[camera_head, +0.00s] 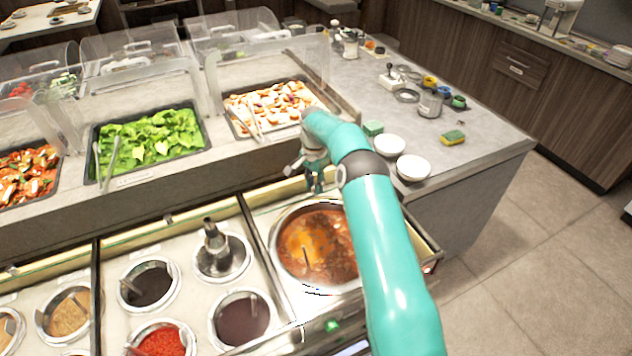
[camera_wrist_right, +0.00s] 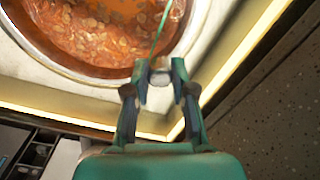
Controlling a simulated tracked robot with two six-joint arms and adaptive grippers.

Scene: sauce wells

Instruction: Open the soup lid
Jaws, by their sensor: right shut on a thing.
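The soup pot (camera_head: 276,262) is a round metal-rimmed well of orange-red soup (camera_head: 318,250) in the front counter, and it also shows in the wrist view (camera_wrist_right: 90,75). My right gripper (camera_head: 315,188) is at the pot's back edge. In the wrist view, my right gripper (camera_wrist_right: 160,78) is shut on a small grey piece (camera_wrist_right: 161,77), which looks like the soup lid's handle. The lid's clear pane is hard to make out, so I cannot tell its tilt. A thin green line runs from the fingertips over the soup. My left gripper is not in view.
Sauce wells, one holding red sauce (camera_head: 163,342), stand left of the pot. Behind are salad trays such as the lettuce tray (camera_head: 150,142) under clear guards. White bowls (camera_head: 413,168) and a sponge (camera_head: 453,138) lie on the right counter. Open floor is at right.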

